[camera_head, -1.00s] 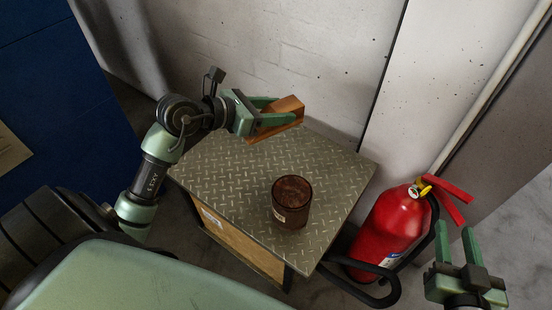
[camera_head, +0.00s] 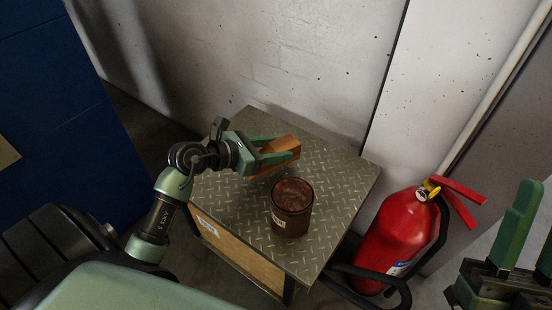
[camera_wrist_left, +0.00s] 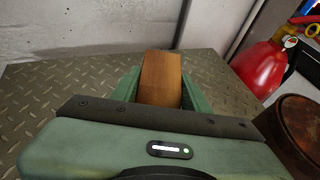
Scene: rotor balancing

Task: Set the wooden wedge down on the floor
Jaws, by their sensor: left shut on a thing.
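The wooden wedge (camera_head: 281,147) is an orange-brown block held between the green fingers of my left gripper (camera_head: 272,155). The gripper is shut on it, over the back part of the metal-topped cart. In the left wrist view the wedge (camera_wrist_left: 161,80) sits between both fingers, above the tread plate. I cannot tell how far above the plate it is. The floor (camera_head: 146,125) shows as a dark strip to the left of the cart. My right gripper (camera_head: 527,238) is at the right edge, with its fingers apart and nothing between them.
The cart's tread-plate top (camera_head: 335,180) carries a rusty brown can (camera_head: 292,208) just in front of the wedge. A red fire extinguisher (camera_head: 396,235) stands right of the cart. A pale wall (camera_head: 290,60) is behind, and a blue panel (camera_head: 55,110) is at left.

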